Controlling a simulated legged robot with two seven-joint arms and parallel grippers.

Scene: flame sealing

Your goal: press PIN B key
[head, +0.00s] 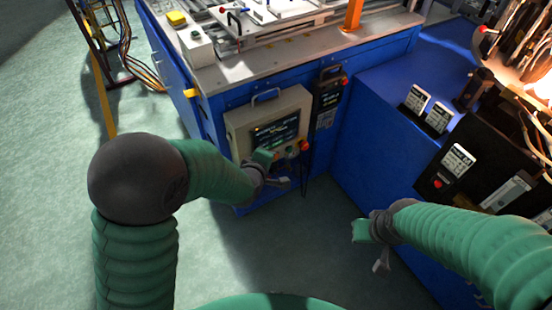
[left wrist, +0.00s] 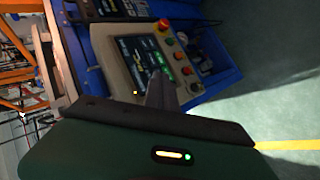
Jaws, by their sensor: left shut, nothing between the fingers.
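A beige control box (head: 270,120) with a dark lit screen (head: 276,131) is on the front of the blue bench. My left gripper (head: 284,182) is at the box's lower edge and covers part of its lower front. In the left wrist view, its shut, empty grey finger (left wrist: 160,92) points at the lower part of the screen (left wrist: 146,58), beside green-lit marks. I cannot tell whether it touches. No label readable as PIN B shows.
A dark unit (head: 329,91) hangs beside the box. Card-like panels (head: 458,161) stand at right. Floor (head: 230,250) is clear below.

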